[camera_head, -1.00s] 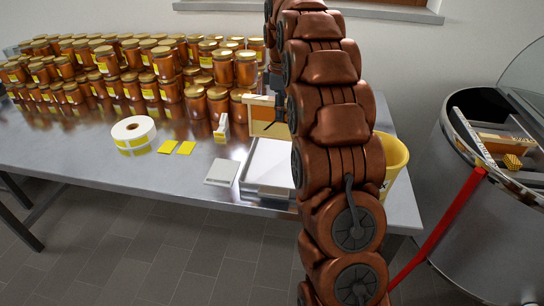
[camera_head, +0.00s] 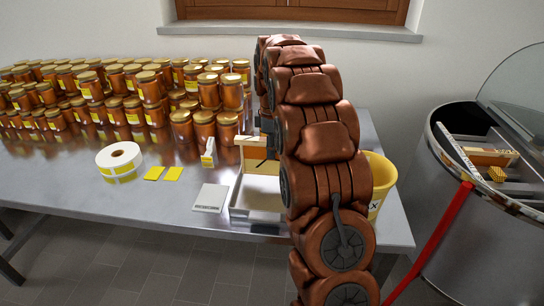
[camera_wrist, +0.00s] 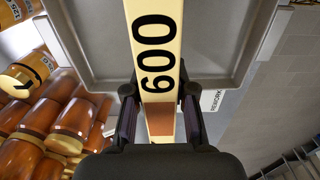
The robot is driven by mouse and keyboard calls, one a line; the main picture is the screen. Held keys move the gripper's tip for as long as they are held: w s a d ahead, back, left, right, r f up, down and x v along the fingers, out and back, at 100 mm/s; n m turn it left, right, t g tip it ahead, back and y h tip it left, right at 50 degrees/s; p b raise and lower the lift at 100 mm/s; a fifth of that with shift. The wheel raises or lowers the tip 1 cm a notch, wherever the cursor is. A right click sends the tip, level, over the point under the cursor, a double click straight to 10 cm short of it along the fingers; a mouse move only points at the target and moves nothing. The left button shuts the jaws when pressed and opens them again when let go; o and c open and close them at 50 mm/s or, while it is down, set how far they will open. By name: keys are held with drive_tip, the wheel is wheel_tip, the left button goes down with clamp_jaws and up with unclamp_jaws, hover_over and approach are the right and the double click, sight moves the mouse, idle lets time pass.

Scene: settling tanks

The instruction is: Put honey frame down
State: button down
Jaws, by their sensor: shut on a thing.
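The honey frame (camera_head: 252,150) is a pale wooden frame, upright above a shallow white tray (camera_head: 238,211) on the steel table. Its top bar (camera_wrist: 155,45) carries large black digits in the wrist view. My gripper (camera_wrist: 160,103) is shut on this bar, one dark finger on each side. In the head view my gripper (camera_head: 268,130) is partly hidden by my arm. The grey tray rim (camera_wrist: 91,82) shows on both sides of the frame in the wrist view. I cannot tell whether the frame's lower edge touches the tray.
Several honey jars (camera_head: 150,88) stand stacked at the back left. A yellow bucket (camera_head: 381,180) and steel drum (camera_head: 455,215) are at right.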

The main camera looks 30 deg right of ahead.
sight(272, 174)
drive_tip(key=shift+f+p, duration=0.3)
drive_tip(key=shift+f, duration=1.25)
drive_tip(key=shift+f, duration=0.15)
drive_tip(key=c, duration=1)
unclamp_jaws()
drive_tip(key=shift+o, duration=0.2)
wheel_tip(272, 174, up, 11)
drive_tip(key=shift+r+b, duration=0.1)
drive_tip(key=shift+b, duration=1.15)
drive_tip(key=shift+s+r, duration=0.1)
drive_tip(key=shift+r, duration=0.4)
drive_tip(key=shift+a, duration=0.1)
